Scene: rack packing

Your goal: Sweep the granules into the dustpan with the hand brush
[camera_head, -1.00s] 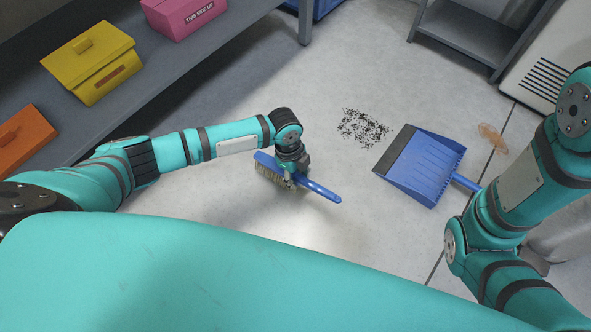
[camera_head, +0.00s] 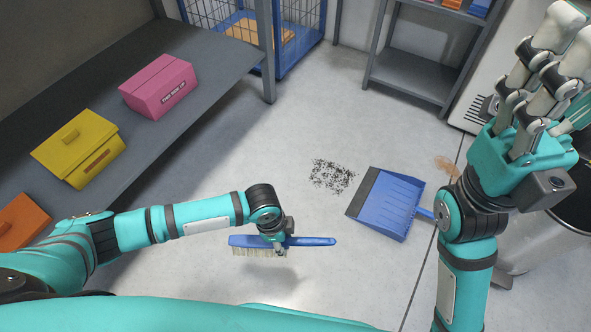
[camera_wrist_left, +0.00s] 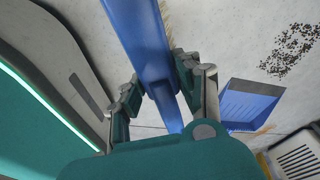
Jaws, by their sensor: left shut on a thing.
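The dark granules (camera_head: 332,176) lie in a loose patch on the grey floor, left of the dustpan. The blue dustpan (camera_head: 393,207) lies on the floor with its dark front edge towards the granules. My left gripper (camera_head: 279,246) is shut on the blue hand brush (camera_head: 312,241), with pale bristles facing down, and holds it apart from the granules. The left wrist view shows the brush (camera_wrist_left: 146,45) between the fingers (camera_wrist_left: 160,92), with the dustpan (camera_wrist_left: 250,104) and granules (camera_wrist_left: 290,48) beyond. My right gripper (camera_head: 540,95) is raised at the right, its fingers pointing up; no object shows in it.
A grey shelf (camera_head: 190,107) along the left bears a pink box (camera_head: 158,88), a yellow box (camera_head: 78,150) and an orange box (camera_head: 20,222). A blue wire cage (camera_head: 290,45) and another rack (camera_head: 415,75) stand behind. A brownish stain (camera_head: 447,165) marks the floor.

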